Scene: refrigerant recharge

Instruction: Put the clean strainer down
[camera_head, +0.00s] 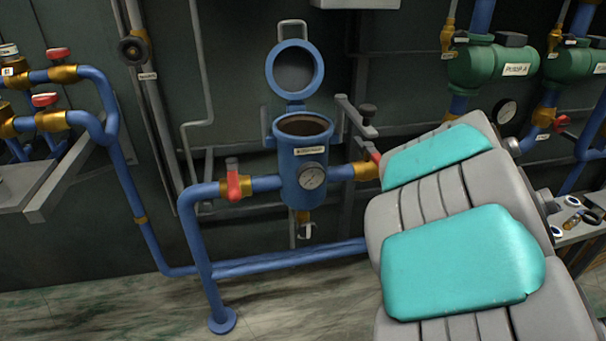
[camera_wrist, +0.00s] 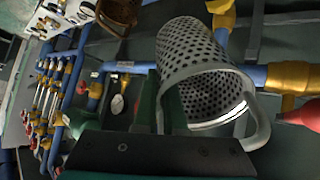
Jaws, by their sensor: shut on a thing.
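The clean strainer (camera_wrist: 195,55), a light grey perforated basket with a smooth rim and a wire handle (camera_wrist: 262,120), fills the upper middle of the wrist view. It lies tilted, with its open end towards the camera. My gripper (camera_wrist: 172,108) is shut on it near the rim; the exact contact is partly hidden. In the head view my arm hides the gripper and strainer. The blue strainer housing (camera_head: 303,165) stands at the centre with its round lid (camera_head: 294,70) raised and its mouth open.
A brown basket-like thing (camera_wrist: 120,14) shows at the wrist view's top left, beside a pale surface with small items. A bench (camera_head: 570,236) with small items stands at the head view's right.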

